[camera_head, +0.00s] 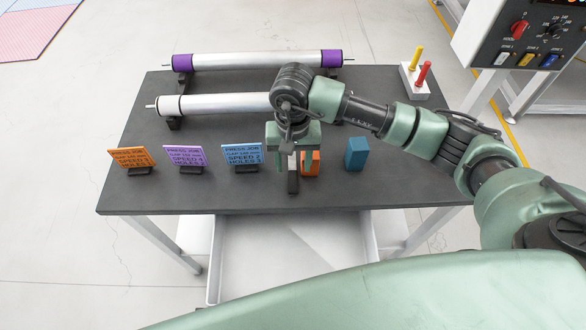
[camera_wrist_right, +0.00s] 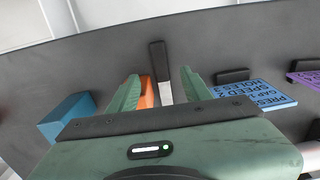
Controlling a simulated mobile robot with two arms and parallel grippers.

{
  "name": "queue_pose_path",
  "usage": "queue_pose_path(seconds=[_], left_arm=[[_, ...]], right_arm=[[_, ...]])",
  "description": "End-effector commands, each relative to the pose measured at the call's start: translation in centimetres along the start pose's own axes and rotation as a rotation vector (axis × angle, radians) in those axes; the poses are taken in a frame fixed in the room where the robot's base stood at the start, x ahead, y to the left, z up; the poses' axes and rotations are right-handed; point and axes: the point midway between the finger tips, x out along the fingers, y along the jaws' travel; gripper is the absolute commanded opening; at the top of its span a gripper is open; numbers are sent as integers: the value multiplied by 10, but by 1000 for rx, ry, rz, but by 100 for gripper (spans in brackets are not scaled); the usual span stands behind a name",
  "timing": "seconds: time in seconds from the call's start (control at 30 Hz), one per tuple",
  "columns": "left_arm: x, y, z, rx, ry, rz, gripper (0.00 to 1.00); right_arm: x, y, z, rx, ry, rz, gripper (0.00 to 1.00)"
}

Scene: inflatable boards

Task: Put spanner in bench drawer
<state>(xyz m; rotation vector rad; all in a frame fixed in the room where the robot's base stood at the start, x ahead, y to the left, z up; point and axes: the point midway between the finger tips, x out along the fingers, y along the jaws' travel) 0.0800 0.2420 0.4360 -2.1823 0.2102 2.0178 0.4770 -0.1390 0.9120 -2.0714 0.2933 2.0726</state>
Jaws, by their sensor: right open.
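The spanner (camera_head: 293,184) lies on the dark bench top near its front edge, dark handle toward the edge. In the right wrist view its black handle and pale metal shank (camera_wrist_right: 158,58) show between and beyond the fingers; its far end is hidden by the gripper. My right gripper (camera_head: 293,160) is open, pointing down over the spanner, one finger on each side; it also shows in the wrist view (camera_wrist_right: 160,82). I cannot tell its height above the bench. The bench drawer (camera_head: 285,255) is pulled open below the front edge and its visible inside looks empty. My left gripper is not in view.
An orange block (camera_head: 311,166) stands close beside the right finger, with a blue block (camera_head: 356,153) farther right. Orange, purple and blue job cards (camera_head: 241,154) stand at left. Two rollers (camera_head: 215,104) lie behind. A holder with yellow and red handles (camera_head: 414,82) is back right.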

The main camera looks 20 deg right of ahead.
Motion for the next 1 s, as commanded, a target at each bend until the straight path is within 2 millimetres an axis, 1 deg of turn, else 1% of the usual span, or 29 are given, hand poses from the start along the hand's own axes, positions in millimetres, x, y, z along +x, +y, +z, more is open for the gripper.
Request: queue_pose_path(seconds=[0.13,0.3,0.4,0.5,0.67,0.7,0.77,0.8,0.87,0.9,1.0], left_arm=[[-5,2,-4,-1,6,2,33],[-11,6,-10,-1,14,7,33],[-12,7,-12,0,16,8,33],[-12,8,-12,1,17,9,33],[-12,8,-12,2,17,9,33],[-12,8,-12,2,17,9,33],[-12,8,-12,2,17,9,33],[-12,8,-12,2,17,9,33],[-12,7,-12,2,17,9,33],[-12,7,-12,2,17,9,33],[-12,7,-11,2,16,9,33]], right_arm=[[17,0,1,1,-5,0,49],[45,0,1,2,-5,0,49],[56,-1,1,1,-3,-1,49],[60,-1,1,-1,-1,-2,49],[60,-1,0,-1,0,-3,49],[60,-1,0,-1,0,-3,46],[60,-1,0,-1,0,-2,30],[60,-1,0,-1,0,-2,18],[60,-1,0,0,0,-2,2],[60,-1,0,0,0,-2,0],[60,-1,0,0,0,-3,0]])
